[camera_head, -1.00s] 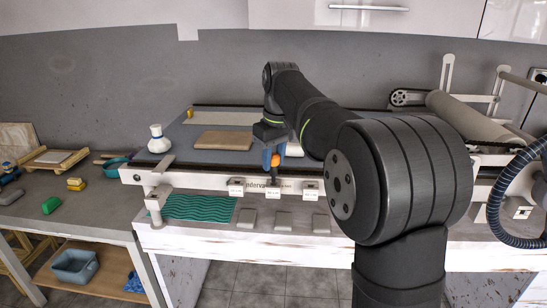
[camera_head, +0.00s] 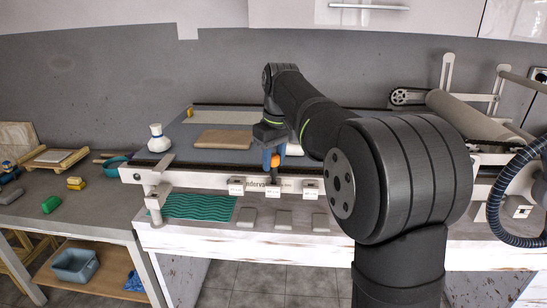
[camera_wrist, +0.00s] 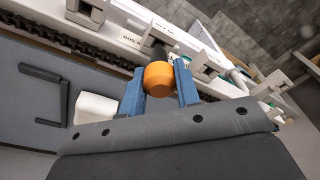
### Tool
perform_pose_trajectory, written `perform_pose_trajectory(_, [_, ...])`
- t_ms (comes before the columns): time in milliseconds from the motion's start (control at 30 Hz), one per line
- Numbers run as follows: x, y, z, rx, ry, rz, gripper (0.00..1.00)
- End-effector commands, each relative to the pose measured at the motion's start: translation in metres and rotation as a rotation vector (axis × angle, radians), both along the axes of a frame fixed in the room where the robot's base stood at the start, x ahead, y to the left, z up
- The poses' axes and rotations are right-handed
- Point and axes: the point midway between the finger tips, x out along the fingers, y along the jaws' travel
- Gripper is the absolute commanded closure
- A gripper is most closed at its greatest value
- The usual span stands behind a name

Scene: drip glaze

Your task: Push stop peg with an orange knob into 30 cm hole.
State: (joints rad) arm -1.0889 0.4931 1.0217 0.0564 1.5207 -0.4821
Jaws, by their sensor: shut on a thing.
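The stop peg's orange knob (camera_wrist: 158,77) sits between the blue fingers of my gripper (camera_wrist: 157,70) in the wrist view. The gripper is shut on it. A dark shaft shows beyond the knob, towards the white rail. In the head view the orange knob (camera_head: 275,160) shows at the blue fingertips, just above the middle of three small labelled blocks (camera_head: 272,190) on the front rail. The peg is roughly upright there. Its lower end and the hole are hard to make out, so I cannot tell how deep it sits. The block labels are too small to read surely.
Similar blocks stand to the left (camera_head: 237,187) and right (camera_head: 310,188) on the rail. A brown slab (camera_head: 223,139) lies on the grey belt behind. A white bottle (camera_head: 158,140) stands at the belt's left end. Green wavy sheet (camera_head: 200,206) and grey tiles lie below the rail.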

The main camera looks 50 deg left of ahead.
Motion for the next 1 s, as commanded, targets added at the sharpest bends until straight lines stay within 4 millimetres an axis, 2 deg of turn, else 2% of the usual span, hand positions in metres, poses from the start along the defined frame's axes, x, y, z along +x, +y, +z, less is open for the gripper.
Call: perform_pose_trajectory(1000, [0.000, 0.000, -0.020, 0.001, -0.001, 0.000, 1.00])
